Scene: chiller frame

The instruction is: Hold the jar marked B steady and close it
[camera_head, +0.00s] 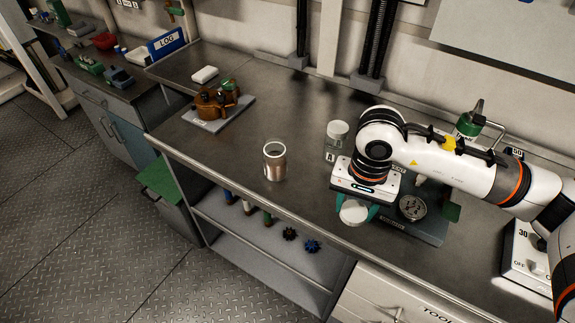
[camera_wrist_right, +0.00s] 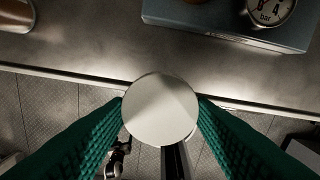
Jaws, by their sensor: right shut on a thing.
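An open, empty-looking jar (camera_head: 275,162) with a pale rim stands upright on the steel bench; its edge also shows in the right wrist view (camera_wrist_right: 14,14). I see no readable letter on it. My right gripper (camera_head: 353,211) points down near the bench's front edge. Its green fingers are shut on a white round lid (camera_wrist_right: 160,110), held apart from the open jar. My left gripper is not in view.
A gauge (camera_head: 412,207) on a blue-grey plate (camera_wrist_right: 210,22) lies right of my right gripper. A brown valve block (camera_head: 218,102) sits on a plate at left. A switch box (camera_head: 527,255) stands at right.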

